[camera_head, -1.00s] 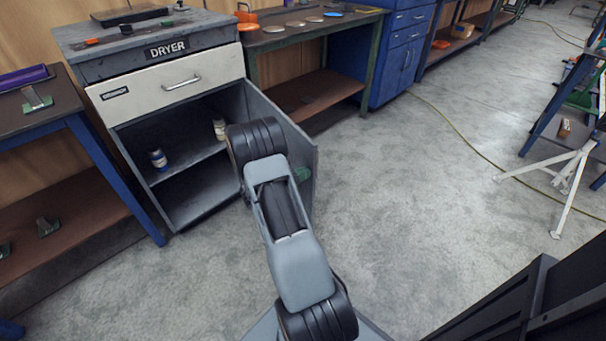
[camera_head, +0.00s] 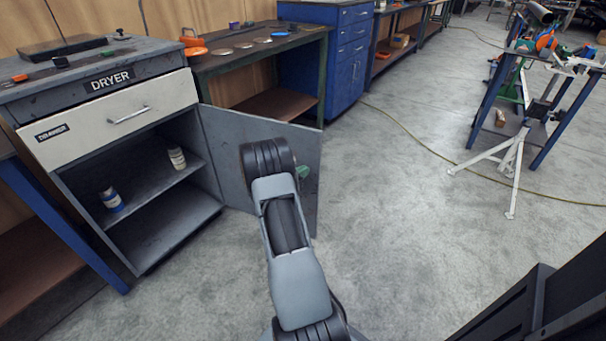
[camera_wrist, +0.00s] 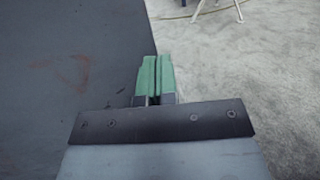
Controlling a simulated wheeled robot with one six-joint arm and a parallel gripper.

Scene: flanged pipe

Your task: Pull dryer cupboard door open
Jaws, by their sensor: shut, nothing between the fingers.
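The dryer cupboard (camera_head: 95,215) stands at the left in the head view, under a white drawer front and a DRYER label. Its grey door (camera_head: 270,140) is hinged at the right side and stands wide open, with the inside shelf exposed. My gripper (camera_head: 303,172) is mostly hidden behind my arm, beside the door's inner face. In the wrist view my gripper (camera_wrist: 155,75) shows green fingers closed together with nothing between them. The dark door panel (camera_wrist: 70,70) fills the left of that view, close beside the fingers. I cannot tell whether they touch it.
Two small jars, one lower (camera_head: 111,199) and one upper (camera_head: 177,157), stand inside the cupboard. A workbench (camera_head: 255,55) and blue drawers (camera_head: 345,60) stand behind the door. A white tripod stand (camera_head: 510,165) is at the right. The grey floor (camera_head: 400,230) between is clear.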

